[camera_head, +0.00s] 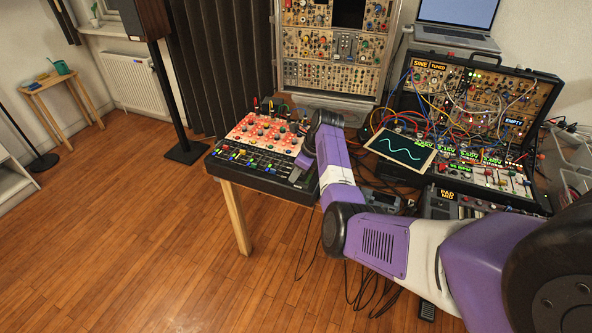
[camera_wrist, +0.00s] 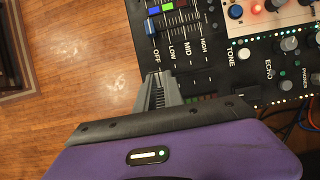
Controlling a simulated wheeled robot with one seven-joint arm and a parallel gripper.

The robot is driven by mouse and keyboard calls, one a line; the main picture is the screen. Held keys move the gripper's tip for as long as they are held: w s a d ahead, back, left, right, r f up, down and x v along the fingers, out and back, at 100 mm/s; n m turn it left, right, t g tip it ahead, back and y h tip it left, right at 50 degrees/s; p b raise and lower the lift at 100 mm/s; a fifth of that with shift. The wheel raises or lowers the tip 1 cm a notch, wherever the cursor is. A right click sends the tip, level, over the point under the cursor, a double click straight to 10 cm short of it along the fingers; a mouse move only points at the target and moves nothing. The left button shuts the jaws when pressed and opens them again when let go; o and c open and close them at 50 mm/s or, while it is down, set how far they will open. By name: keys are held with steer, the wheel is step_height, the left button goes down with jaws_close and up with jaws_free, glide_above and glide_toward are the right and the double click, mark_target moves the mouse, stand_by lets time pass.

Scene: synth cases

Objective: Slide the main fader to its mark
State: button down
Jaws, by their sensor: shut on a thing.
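The mixer (camera_head: 240,172) is a black desk with a red-and-white knob panel, at the left end of the table. In the wrist view its edge strip (camera_wrist: 215,60) carries the labels OFF, LOW, MID and HIGH in a row. My gripper (camera_wrist: 159,80) is shut at this strip, just below OFF and LOW. The main fader's cap is hidden by the fingers, and I cannot make out its mark. In the head view my gripper (camera_head: 299,174) is at the mixer's front right, mostly hidden by my wrist.
Knobs (camera_wrist: 289,44) lie to the right. A screen with a wave (camera_head: 401,149) and a cabled synth case (camera_head: 470,100) stand right of my arm. Open wooden floor (camera_head: 130,230) lies left.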

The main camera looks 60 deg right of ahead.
mark_target(303, 184)
steer(key=c, duration=1.4)
jaws_free()
steer(key=shift+a, duration=0.15)
steer(key=shift+c, duration=0.2)
steer(key=v, duration=0.7)
steer(key=shift+r, duration=0.4)
steer(key=shift+s, duration=0.1)
